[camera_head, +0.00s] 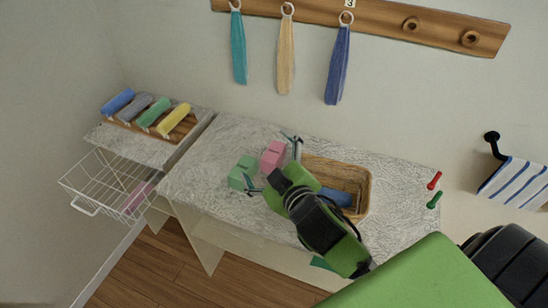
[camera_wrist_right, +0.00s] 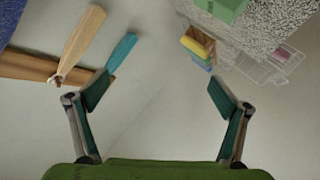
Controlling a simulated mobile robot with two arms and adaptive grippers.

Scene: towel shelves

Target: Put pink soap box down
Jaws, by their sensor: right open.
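The pink soap box (camera_head: 273,155) appears to rest on the speckled grey counter (camera_head: 210,160), just right of and behind a green box (camera_head: 243,173). My right gripper (camera_head: 272,162) is open, its fingers spread wide, in front of the pink box in the head view. In the right wrist view the space between its fingers (camera_wrist_right: 160,92) is empty, with only wall behind. The green box (camera_wrist_right: 222,8) shows at the top there; the pink soap box cannot be made out. My left gripper is not in view.
A wicker basket (camera_head: 366,190) with a blue item stands right of the boxes. Rolled towels lie on a wooden tray (camera_head: 128,121) at left, above a wire basket (camera_head: 92,182) holding something pink. Towels hang from a wall rack (camera_head: 375,20). The counter's left part is clear.

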